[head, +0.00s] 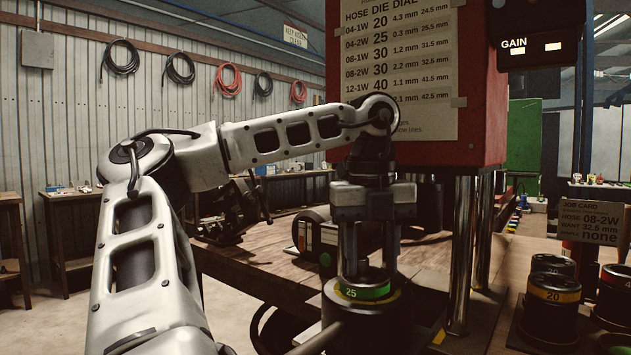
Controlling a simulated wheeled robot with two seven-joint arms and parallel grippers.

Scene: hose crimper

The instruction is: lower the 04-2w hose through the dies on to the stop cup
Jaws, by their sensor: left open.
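My left gripper (370,258) points down below the red press head, its fingers apart above a black die holder with a green band marked 25 (365,292). The left finger's tip appears close to the holder's top; I cannot tell whether it touches. The 04-2W hose and the stop cup cannot be made out; the gripper and holder may hide them. My right gripper is out of view.
The red press (490,100) bears a hose die chart listing 04-2W at 25. Chrome columns (460,250) stand right of the gripper. Coiled hoses hang on the wall.

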